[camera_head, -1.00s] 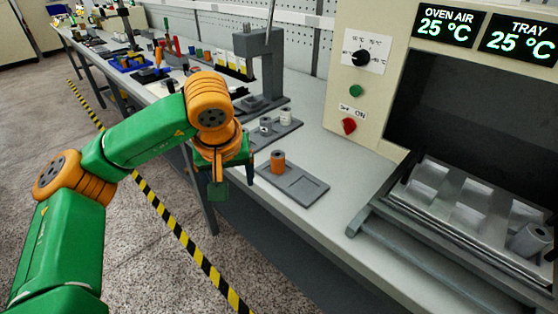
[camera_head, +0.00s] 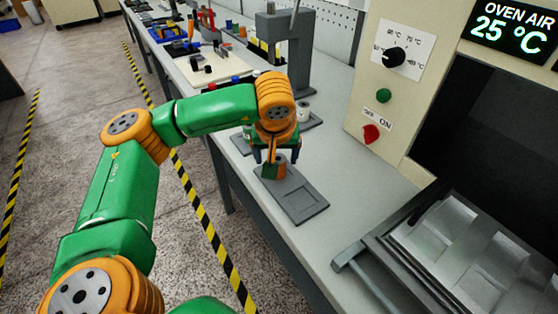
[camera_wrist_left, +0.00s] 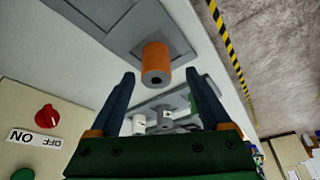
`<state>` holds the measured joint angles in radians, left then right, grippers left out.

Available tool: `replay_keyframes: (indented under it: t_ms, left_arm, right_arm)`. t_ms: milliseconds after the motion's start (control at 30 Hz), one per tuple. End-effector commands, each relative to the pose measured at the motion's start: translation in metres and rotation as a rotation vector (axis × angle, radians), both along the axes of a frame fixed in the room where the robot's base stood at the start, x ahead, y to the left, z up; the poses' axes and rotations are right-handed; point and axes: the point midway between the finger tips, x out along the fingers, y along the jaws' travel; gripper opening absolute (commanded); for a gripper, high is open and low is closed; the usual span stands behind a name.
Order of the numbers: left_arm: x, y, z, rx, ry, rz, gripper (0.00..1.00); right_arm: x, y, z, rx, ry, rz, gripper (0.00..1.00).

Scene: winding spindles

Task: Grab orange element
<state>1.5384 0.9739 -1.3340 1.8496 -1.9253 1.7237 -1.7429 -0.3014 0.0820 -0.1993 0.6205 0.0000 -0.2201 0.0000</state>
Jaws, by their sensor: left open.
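The orange element (camera_head: 281,166) is a small upright cylinder on the grey tray (camera_head: 300,205) on the bench. My left gripper (camera_head: 276,158) is over it in the head view and partly hides it. In the left wrist view the orange element (camera_wrist_left: 156,62) shows a dark hole in its end and sits beyond the two spread, dark fingers, roughly between them. The left gripper (camera_wrist_left: 164,85) is open and empty. Whether a finger touches the element cannot be told. My right gripper is not in view.
A grey stand (camera_head: 283,45) rises behind my gripper. White cylinders (camera_wrist_left: 140,122) stand on another grey holder near it. The oven (camera_head: 430,60) with its metal tray (camera_head: 455,250) is at the right. The bench between grey tray and oven is clear.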

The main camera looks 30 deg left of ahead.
Motion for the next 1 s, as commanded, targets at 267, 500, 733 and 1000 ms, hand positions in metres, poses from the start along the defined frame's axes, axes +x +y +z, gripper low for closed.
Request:
replay_keyframes:
  t_ms: [267, 500, 733, 1000]
  left_arm:
    - [0.004, 0.003, -0.015, 0.000, 0.001, -0.001, 0.81]
    - [0.004, 0.003, -0.014, 0.000, 0.001, -0.001, 0.28]
    - [0.004, 0.003, -0.014, 0.000, 0.000, -0.001, 0.00]
    - [0.005, 0.002, -0.004, -0.001, -0.003, -0.002, 0.00]
  right_arm:
    - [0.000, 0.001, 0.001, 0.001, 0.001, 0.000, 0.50]
    - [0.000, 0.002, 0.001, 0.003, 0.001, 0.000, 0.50]
    - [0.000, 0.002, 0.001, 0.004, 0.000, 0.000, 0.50]
    - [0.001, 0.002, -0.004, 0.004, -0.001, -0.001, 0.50]
